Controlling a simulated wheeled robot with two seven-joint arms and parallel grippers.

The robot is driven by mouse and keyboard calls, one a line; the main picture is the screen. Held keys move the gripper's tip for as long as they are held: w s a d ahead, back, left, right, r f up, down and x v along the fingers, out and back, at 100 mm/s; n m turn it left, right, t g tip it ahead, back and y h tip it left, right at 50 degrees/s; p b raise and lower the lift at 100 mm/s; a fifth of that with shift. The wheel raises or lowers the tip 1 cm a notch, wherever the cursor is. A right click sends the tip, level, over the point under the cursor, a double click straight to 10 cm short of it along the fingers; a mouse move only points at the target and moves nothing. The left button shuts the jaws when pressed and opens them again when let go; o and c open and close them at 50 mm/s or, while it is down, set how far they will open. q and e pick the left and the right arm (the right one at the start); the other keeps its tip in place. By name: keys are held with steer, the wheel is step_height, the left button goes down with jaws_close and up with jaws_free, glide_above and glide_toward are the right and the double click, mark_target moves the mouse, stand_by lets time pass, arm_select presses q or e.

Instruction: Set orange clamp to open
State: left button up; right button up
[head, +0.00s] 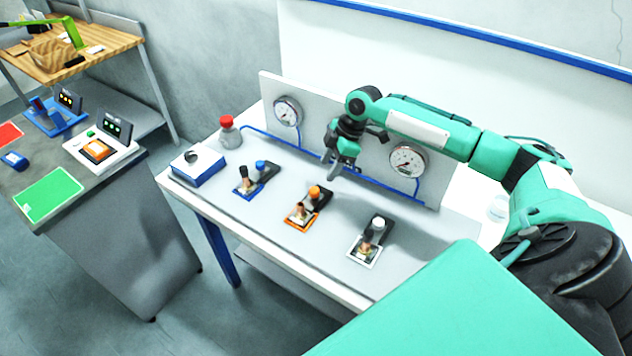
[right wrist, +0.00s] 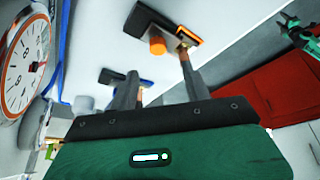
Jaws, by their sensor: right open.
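The orange clamp (head: 300,214) is the middle of three clamps on the grey bench panel in the head view. In the right wrist view the orange clamp (right wrist: 158,22) is beyond the fingertips. My right gripper (head: 336,166) is open and empty, above the panel, behind and to the right of the clamp, not touching it. Its two fingers (right wrist: 159,80) stand apart. My left gripper (right wrist: 294,27) seems to show partly at the wrist view's right edge.
A blue clamp (head: 247,191) stands left of it and a white one (head: 364,253) right. Two gauges (head: 287,111) (head: 407,161) are on the upright back board, close to my right arm. A red button (head: 227,122) and a blue-based box (head: 197,165) stand at the left.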

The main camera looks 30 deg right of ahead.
mark_target(315, 189)
steer(key=x, duration=0.2)
steer(key=p+x, duration=0.1)
steer(key=x, duration=0.1)
steer(key=shift+w+a, duration=0.1)
steer(key=shift+w, duration=0.2)
steer(key=p+x, duration=0.1)
steer(key=x, duration=0.2)
steer(key=shift+s+f, duration=0.1)
steer(key=shift+f, duration=0.2)
steer(key=shift+a+f, duration=0.2)
steer(key=shift+f, duration=0.4)
steer(key=c, duration=1)
arm_select(q)
steer(key=w+r, duration=0.2)
steer(key=r, duration=0.1)
steer(key=shift+w, duration=0.1)
arm_select(e)
jaws_close()
